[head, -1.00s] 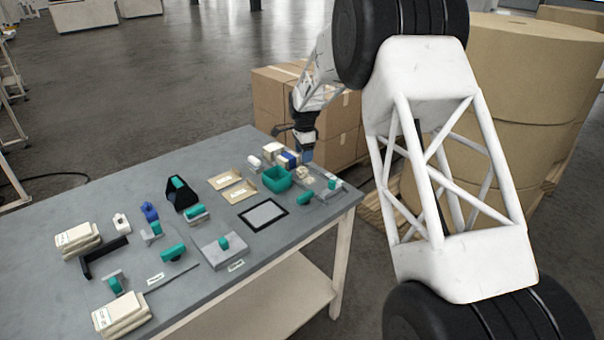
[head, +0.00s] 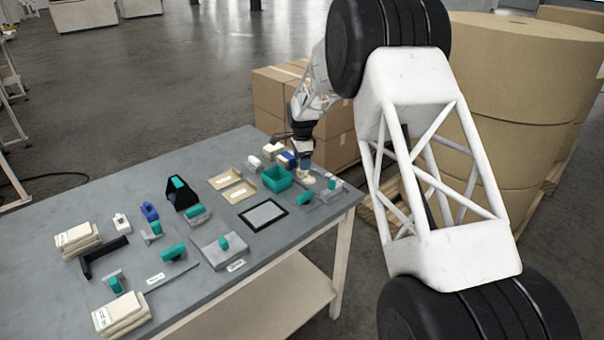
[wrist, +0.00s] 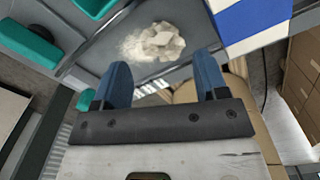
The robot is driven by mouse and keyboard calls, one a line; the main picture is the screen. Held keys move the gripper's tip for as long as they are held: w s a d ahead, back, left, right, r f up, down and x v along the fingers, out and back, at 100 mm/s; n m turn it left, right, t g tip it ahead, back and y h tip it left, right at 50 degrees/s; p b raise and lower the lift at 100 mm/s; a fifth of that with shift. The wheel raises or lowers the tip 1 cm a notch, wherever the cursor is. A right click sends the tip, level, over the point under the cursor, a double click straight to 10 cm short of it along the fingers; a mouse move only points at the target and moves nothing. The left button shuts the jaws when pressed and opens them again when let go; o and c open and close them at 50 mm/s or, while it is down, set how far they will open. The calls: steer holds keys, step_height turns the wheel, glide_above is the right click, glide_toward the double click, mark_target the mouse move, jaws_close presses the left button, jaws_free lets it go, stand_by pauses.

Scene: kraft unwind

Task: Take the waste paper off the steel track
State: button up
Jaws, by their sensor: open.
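A crumpled, pale beige wad of waste paper (wrist: 155,43) lies on a flat grey surface in the wrist view, just beyond my fingertips. I take this grey strip (wrist: 188,72) to be the steel track, but its ends are hidden. My gripper (wrist: 161,85) is open, with two blue fingers apart and nothing between them. In the head view my gripper (head: 304,160) hangs low over the table's far right end. A small pale lump, likely the paper (head: 307,181), shows just below it.
A teal bin (head: 277,179) stands just left of my gripper. A blue-and-white block (wrist: 252,22) is close at the upper right in the wrist view, and teal-topped pieces (wrist: 30,44) lie left. Cardboard boxes (head: 334,150) stand behind the table (head: 212,282).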

mark_target(302, 172)
steer(key=shift+f, duration=0.15)
steer(key=shift+w+f, duration=0.15)
steer(key=shift+f, duration=2.3)
steer(key=c, duration=0.7)
